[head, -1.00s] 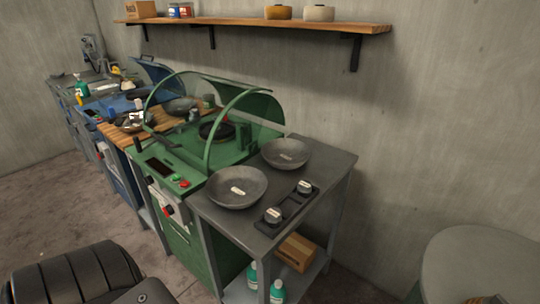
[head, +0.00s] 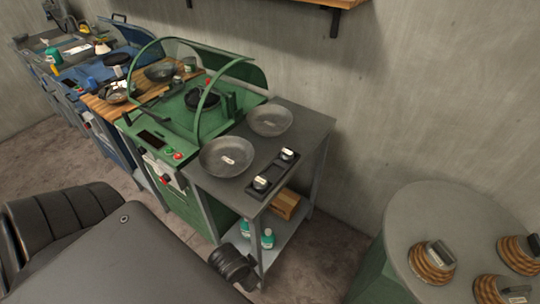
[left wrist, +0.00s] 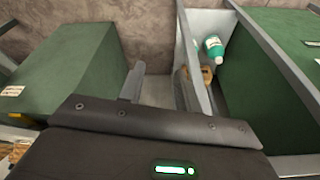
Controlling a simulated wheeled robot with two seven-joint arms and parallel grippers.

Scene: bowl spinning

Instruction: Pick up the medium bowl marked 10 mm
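Two grey bowls stand on the dark metal side table in the head view: a front bowl (head: 218,163) and a back bowl (head: 271,126). Each carries a small white label, too small to read, so I cannot tell which is marked 10 mm. In the left wrist view my left gripper (left wrist: 159,88) has its two fingers apart with nothing between them. It points toward the floor area beside a green cabinet and a shelf, and no bowl shows in that view. My right gripper is not in view.
A green machine (head: 195,110) with a raised clear guard adjoins the side table. Two dark knobs with white tops (head: 262,184) sit on its front right. A round grey table (head: 435,205) with coiled, handled pieces is at right. Green bottles (head: 267,238) stand on the lower shelf.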

